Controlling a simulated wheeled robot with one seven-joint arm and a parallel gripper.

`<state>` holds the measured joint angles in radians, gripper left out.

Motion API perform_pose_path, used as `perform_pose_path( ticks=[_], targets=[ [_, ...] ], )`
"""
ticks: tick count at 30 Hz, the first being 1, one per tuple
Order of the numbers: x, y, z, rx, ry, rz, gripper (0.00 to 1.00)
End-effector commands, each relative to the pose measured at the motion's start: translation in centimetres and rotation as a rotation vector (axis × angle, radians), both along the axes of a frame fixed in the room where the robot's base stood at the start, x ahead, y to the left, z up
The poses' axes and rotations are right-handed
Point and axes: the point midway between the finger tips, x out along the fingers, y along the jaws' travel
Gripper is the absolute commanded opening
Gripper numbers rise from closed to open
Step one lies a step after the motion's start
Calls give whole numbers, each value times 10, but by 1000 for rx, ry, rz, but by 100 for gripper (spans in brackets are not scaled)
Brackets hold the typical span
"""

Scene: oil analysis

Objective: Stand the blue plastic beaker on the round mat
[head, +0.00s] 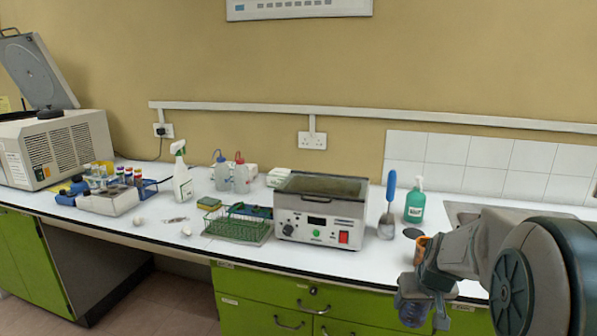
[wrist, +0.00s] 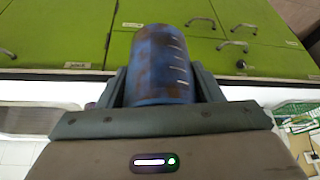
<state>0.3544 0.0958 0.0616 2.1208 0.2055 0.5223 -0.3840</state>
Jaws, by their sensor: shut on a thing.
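The blue plastic beaker (wrist: 160,60), brown-stained with white graduation marks, is between the two fingers of my gripper (wrist: 162,88) in the wrist view. My gripper is shut on it. In the head view the beaker (head: 411,310) shows low at the right, partly covered by my gripper (head: 426,300), in front of the counter's front edge. A dark, flat round patch (head: 412,233), which looks like the round mat, lies on the white counter in front of the green bottle. Nothing is seen standing on it. My arm hides the counter just to its right.
A grey heating bath (head: 320,210) stands left of the mat. A blue-handled brush (head: 388,205) and a green pump bottle (head: 415,203) stand close by. A sink (head: 480,212) is at the right. A green wire rack (head: 240,224) and several bottles stand farther left.

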Motion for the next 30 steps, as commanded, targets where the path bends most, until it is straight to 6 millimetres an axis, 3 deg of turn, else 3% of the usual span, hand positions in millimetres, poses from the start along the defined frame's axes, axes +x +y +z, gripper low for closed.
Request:
perform_pose_path(
  ticks=[8, 12, 16, 21, 30],
  targets=[
    [12, 45, -75, 9, 12, 29, 38],
    [8, 75, -122, 4, 13, 46, 38],
    [-1, 95, -153, -3, 11, 55, 38],
    [-9, 108, -173, -13, 8, 63, 38],
    [-11, 110, -178, -15, 4, 63, 38]
  ],
)
